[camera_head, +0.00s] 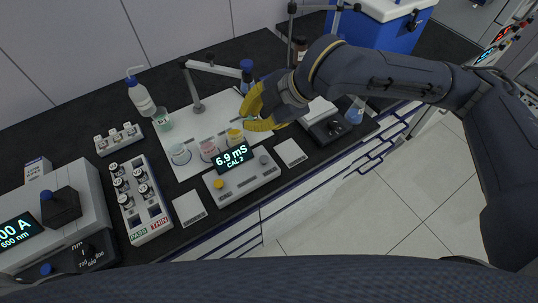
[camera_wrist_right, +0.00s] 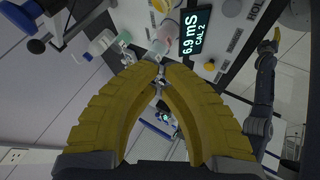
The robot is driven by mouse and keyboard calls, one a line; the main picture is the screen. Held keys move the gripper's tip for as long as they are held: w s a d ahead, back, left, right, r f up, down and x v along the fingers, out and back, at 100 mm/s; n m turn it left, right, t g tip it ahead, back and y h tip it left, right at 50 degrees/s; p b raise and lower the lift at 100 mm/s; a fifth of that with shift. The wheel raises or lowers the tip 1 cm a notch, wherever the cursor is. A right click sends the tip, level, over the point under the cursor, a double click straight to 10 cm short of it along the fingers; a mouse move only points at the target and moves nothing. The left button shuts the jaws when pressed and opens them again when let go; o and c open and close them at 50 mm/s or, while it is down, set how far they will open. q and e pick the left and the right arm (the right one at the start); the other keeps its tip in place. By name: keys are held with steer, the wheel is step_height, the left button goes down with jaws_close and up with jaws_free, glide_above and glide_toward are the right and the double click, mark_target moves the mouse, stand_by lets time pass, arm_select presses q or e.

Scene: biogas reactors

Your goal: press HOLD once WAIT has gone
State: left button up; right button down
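The meter (camera_head: 243,181) has a dark display (camera_head: 234,157) reading "6.9 mS" and "CAL 2"; no WAIT shows on it. The display also shows in the right wrist view (camera_wrist_right: 195,32). A yellow button (camera_head: 218,183) is at the meter's left and a grey round button (camera_head: 263,160) at its right. In the wrist view a HOLD label (camera_wrist_right: 257,10) is beside the grey button (camera_wrist_right: 232,8). My right gripper (camera_head: 250,114) is above and behind the meter, apart from the buttons. Its yellow fingertips (camera_wrist_right: 159,64) meet with nothing clear between them. My left gripper (camera_wrist_right: 272,42) shows small in the wrist view.
A wash bottle (camera_head: 141,97), vial rack (camera_head: 140,197) and another instrument (camera_head: 62,215) are to the left. Flat cards (camera_head: 189,207) and (camera_head: 290,152) flank the meter.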

steer(key=shift+s+d+f, duration=0.2)
steer(key=shift+s+f, duration=0.25)
steer(key=shift+f, duration=0.05)
steer(key=shift+s+d+f, duration=0.2)
steer(key=shift+s+f, duration=0.25)
steer(key=shift+f, duration=0.05)
steer(key=shift+f, duration=4.35)
steer(key=shift+f, duration=1.35)
steer(key=shift+r, duration=1.35)
steer(key=shift+r, duration=2.5)
